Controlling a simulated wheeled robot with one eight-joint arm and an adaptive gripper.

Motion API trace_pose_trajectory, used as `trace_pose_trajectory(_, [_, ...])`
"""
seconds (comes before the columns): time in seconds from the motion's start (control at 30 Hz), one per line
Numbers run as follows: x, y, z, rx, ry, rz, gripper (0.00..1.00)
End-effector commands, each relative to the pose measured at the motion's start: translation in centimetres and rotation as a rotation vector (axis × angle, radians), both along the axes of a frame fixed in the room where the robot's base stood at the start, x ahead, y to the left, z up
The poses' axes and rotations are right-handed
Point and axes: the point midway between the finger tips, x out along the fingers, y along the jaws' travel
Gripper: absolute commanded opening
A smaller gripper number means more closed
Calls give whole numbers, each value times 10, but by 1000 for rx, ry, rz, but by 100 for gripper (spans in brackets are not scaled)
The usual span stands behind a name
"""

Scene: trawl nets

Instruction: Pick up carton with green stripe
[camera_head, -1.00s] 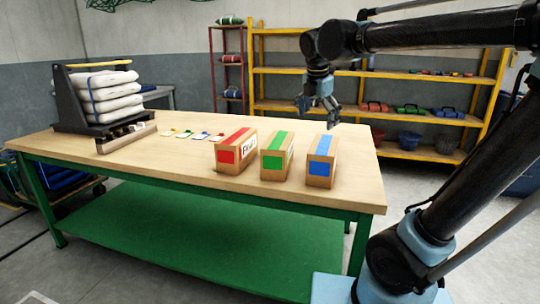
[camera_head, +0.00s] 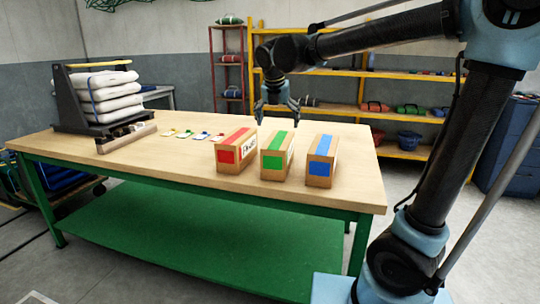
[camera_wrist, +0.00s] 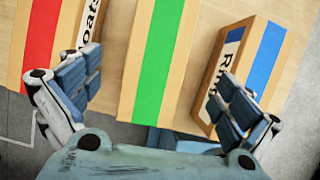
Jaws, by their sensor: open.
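The carton with the green stripe (camera_head: 277,156) stands on the workbench (camera_head: 110,155) between two like cartons. In the wrist view the green-striped carton (camera_wrist: 157,60) lies between my spread fingers, running up from the middle. My gripper (camera_head: 278,110) is open and empty above the green-striped carton, pointing down. In the wrist view my gripper (camera_wrist: 155,97) has one finger over the red carton's side and the other over the blue carton's near side. I cannot tell how high the fingertips are above the cartons.
The red-striped carton (camera_head: 235,151) stands close on the left, the blue-striped carton (camera_head: 321,160) close on the right. Small coloured cards (camera_head: 184,133) lie farther left. A rack of white sacks (camera_head: 107,92) stands at the bench's left end. A yellow shelf (camera_head: 345,113) stands behind.

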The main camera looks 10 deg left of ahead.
Motion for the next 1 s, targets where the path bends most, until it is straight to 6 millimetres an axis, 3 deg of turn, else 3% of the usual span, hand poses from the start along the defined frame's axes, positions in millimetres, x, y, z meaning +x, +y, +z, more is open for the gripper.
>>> trace_pose_trajectory(0.13, [10,0,-22,0,0,-3,98])
trace_pose_trajectory(0.47, [18,0,-44,1,-1,-2,98])
trace_pose_trajectory(0.73, [29,1,-77,1,-1,-3,98])
trace_pose_trajectory(1.0, [32,1,-87,1,-1,-2,98])
